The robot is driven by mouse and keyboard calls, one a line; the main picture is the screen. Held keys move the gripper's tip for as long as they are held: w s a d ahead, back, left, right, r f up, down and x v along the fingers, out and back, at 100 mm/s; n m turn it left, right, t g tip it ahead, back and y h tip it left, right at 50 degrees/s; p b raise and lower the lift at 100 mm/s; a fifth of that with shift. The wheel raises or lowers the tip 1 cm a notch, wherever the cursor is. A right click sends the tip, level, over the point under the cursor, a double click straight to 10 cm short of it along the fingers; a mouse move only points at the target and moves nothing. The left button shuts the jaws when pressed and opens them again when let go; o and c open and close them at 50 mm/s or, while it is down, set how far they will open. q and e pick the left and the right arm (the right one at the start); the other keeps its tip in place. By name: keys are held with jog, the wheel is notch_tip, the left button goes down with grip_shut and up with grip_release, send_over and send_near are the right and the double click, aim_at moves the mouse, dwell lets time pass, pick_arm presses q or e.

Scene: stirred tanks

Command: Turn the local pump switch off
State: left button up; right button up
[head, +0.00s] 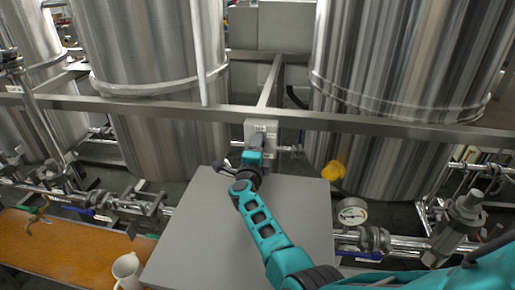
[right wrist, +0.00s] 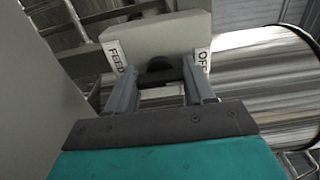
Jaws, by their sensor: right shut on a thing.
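The local pump switch is a pale grey box (head: 262,124) on the metal frame between the two large tanks. It fills the upper middle of the right wrist view (right wrist: 165,34), where its dark knob (right wrist: 160,70) shows. A label reading FEED (right wrist: 115,57) is on the left and one reading OFF (right wrist: 203,60) on the right. My right gripper (right wrist: 161,92) is at the box, its two grey fingers on either side of the dark knob, shut on it. In the head view the right gripper (head: 256,143) covers the knob. My left gripper is not in view.
A flat grey panel (head: 190,230) lies below my right arm. Steel pipes with valves run on both sides, with a pressure gauge (head: 351,212) at right. A white mug (head: 127,270) stands by the orange-brown surface (head: 60,250). A horizontal steel rail (head: 380,124) crosses behind.

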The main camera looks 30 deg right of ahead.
dwell(0.5)
jog(key=o, duration=1)
jog(key=shift+o, duration=0.2)
